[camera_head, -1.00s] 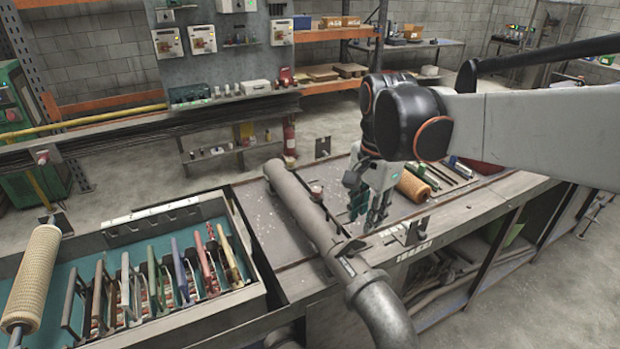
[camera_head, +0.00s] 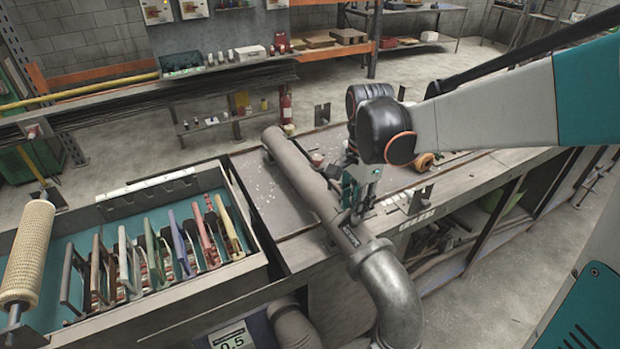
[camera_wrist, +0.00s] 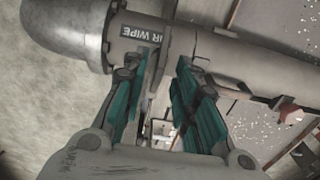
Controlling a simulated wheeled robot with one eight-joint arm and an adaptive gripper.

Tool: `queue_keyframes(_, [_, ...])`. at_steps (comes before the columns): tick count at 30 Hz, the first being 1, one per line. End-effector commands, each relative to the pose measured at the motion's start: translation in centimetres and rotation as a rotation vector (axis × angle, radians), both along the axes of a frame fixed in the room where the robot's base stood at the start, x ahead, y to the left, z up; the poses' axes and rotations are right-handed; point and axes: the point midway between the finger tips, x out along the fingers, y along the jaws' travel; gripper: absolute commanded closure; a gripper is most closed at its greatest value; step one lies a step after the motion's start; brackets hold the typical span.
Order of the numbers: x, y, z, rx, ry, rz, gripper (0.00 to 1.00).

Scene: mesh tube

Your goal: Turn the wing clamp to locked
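The grey pipe (camera_head: 298,178) runs along the bench to a collar joint (camera_head: 340,232) and a metal elbow (camera_head: 385,275). The joint's ring also shows in the wrist view (camera_wrist: 157,38), beside a label reading "IR WIPE". I take this joint as the place of the wing clamp; its wing is small and partly hidden by my fingers, so its angle is unclear. My gripper (camera_head: 357,208) points down just right of the joint. In the wrist view, its teal fingers (camera_wrist: 168,62) are apart, with the ring's edge near their tips. Contact cannot be told.
A red-topped fitting (camera_wrist: 287,108) stands beside the pipe. An orange-brown roll (camera_head: 424,162) lies on the bench behind my gripper. A tray of coloured handles (camera_head: 190,190) stands left.

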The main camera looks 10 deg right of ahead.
Motion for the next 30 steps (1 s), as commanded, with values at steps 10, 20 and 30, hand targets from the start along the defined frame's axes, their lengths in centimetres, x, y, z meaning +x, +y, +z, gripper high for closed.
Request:
queue_keyframes(10, [0.0, 0.0, -2.4, 0.0, 0.0, 0.001, 0.73])
queue_keyframes(20, [0.0, 0.0, -2.4, 0.0, 0.0, 0.0, 0.98])
queue_keyframes(30, [0.0, 0.0, -2.4, 0.0, 0.0, 0.008, 1.0])
